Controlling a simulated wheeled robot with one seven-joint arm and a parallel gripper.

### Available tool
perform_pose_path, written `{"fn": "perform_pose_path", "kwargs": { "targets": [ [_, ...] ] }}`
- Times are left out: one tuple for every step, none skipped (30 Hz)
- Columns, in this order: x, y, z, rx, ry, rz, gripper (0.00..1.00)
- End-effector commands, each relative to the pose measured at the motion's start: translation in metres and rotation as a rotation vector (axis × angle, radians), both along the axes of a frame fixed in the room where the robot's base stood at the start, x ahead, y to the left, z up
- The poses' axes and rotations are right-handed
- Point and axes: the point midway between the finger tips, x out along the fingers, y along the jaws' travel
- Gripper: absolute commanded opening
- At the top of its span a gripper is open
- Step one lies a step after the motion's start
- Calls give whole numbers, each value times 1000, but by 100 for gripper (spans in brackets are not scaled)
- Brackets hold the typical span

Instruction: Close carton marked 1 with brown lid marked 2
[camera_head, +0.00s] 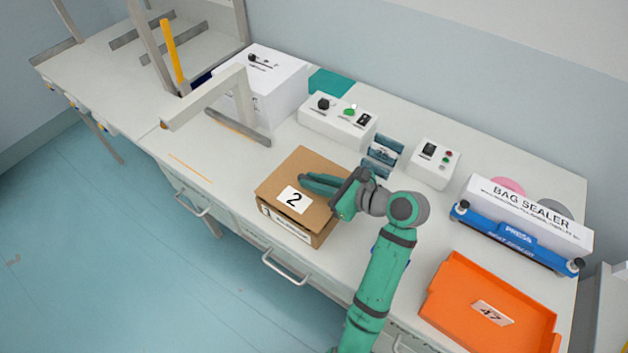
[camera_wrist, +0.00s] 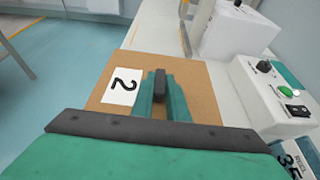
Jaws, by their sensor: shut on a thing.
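The brown lid marked 2 (camera_head: 318,168) lies flat over the top of a carton (camera_head: 285,230) on the bench in the head view. The carton's side label is too small to read and its number is mostly hidden. The lid's white label also shows in the wrist view, on the brown lid (camera_wrist: 206,88). My gripper (camera_head: 312,181) is over the lid, its green fingers around a dark knob (camera_wrist: 160,82) on the lid's top, and is shut on it. The lid appears to rest on the carton; I cannot tell whether it is fully seated.
An orange tray marked 47 (camera_head: 450,300) and a bag sealer (camera_head: 520,222) stand on the right. Control boxes (camera_head: 338,122) stand behind the carton, and a white machine with an arm (camera_head: 270,85) stands at back left. Bench to the carton's left is clear.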

Motion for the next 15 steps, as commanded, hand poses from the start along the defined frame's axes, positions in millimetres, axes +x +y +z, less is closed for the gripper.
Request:
{"fn": "perform_pose_path", "kwargs": {
  "targets": [
    [0,0,-1,1,1,0,0],
    [0,0,-1,1,1,0,0],
    [0,0,-2,1,1,0,0],
    [0,0,-3,1,1,0,0],
    [0,0,-3,1,1,0,0],
    [0,0,-4,1,1,0,0],
    [0,0,-5,1,1,0,0],
    [0,0,-5,1,1,0,0],
    [0,0,-6,1,1,0,0],
    [0,0,-7,1,1,0,0],
    [0,0,-7,0,0,0,0],
    [0,0,-8,0,0,0,0],
    [0,0,-9,0,0,0,0],
    [0,0,-9,0,0,0,0],
    [0,0,-10,0,0,0,0]
  ]
}}
